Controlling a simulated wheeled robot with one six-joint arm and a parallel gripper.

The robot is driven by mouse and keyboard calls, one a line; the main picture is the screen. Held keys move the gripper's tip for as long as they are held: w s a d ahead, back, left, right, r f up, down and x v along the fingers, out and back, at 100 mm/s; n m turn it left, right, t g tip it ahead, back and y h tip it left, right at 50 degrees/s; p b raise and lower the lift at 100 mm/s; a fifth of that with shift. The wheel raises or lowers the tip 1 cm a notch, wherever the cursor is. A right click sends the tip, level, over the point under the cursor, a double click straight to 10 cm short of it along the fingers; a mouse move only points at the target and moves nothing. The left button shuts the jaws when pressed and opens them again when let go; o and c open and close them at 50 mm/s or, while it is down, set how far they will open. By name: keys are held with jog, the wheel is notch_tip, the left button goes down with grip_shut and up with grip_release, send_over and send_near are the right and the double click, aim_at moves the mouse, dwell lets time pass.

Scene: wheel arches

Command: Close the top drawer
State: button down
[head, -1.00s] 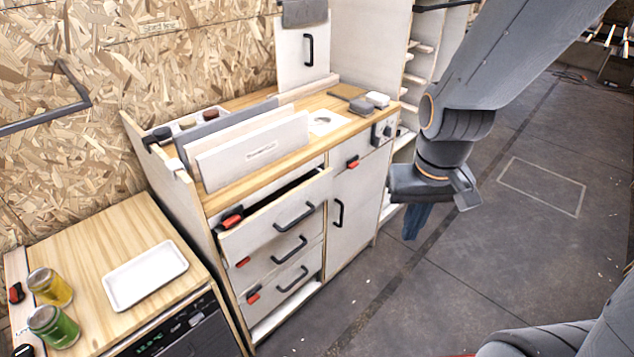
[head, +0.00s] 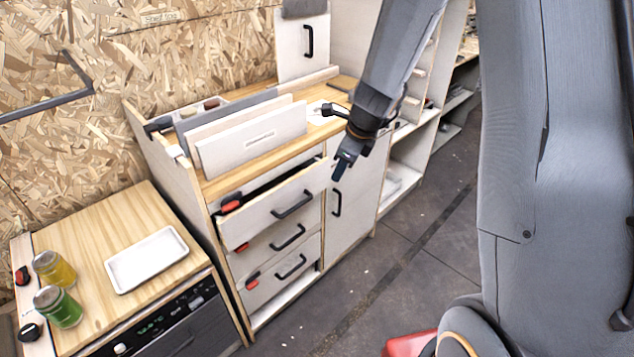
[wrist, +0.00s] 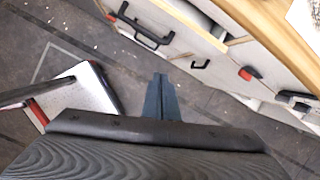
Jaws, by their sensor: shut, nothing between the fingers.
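The top drawer (head: 262,216) of the white cabinet is pulled out, with a dark gap behind its front and a black bar handle (head: 292,204) on it. In the wrist view a black handle (wrist: 146,30) on a white front, seemingly this drawer, shows at the upper left. My gripper (head: 339,174) is shut and empty, just right of the drawer's right end in the head view and apart from its handle. Its fingers (wrist: 160,96) point toward the cabinet fronts in the wrist view. Whether it touches anything is unclear.
Two lower drawers (head: 290,270) look shut. A cabinet door with a black handle (head: 336,203) is to their right. A wooden counter with a white tray (head: 147,259) and two jars (head: 58,305) stands at left.

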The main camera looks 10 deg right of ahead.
aim_at(317, 181)
jog(key=shift+w+a+f+m+p, duration=0.25)
jog(key=shift+w+a+f+m, duration=0.45)
jog(key=shift+w+f, duration=1.05)
jog(key=shift+w+a+f+m+p, duration=0.3)
jog(key=shift+w+a+f+m, duration=0.4)
jog(key=shift+w+f, duration=1.05)
jog(key=shift+w+a+f+m+p, duration=0.25)
jog(key=shift+w+a+f+m, duration=0.45)
jog(key=shift+w+f, duration=1.05)
jog(key=shift+s+d+f, duration=0.15)
jog(key=shift+s+f, duration=0.05)
jog(key=shift+f, duration=0.05)
